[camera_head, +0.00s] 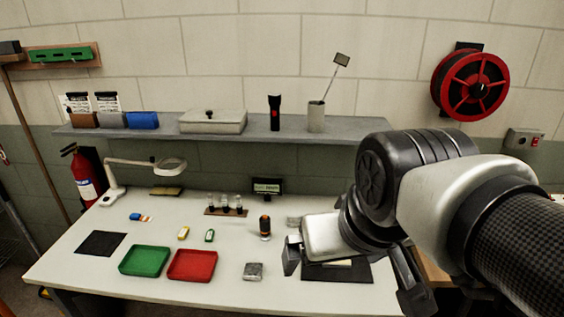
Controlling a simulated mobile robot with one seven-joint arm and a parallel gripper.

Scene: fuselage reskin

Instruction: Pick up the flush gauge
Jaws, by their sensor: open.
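No object is clearly recognisable as the flush gauge. Small candidates on the white table (70,265) are an upright black-and-orange tool (265,228), a grey metallic block (254,271), and small yellow (183,233) and green (209,236) pieces. My gripper (352,280) is open at the table's right side, its fingers spread over a dark mat (350,274). A pale flat piece (338,262) shows partly on that mat, below my gripper. My gripper and arm hide part of the mat and the table behind it. I cannot tell whether anything lies between the fingers.
A green tray (145,261) and a red tray (192,265) lie left of the metallic block. A rack of small bottles (226,210), a magnifier lamp (150,162) and a small display (267,187) stand farther back. A shelf (160,133) runs above.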

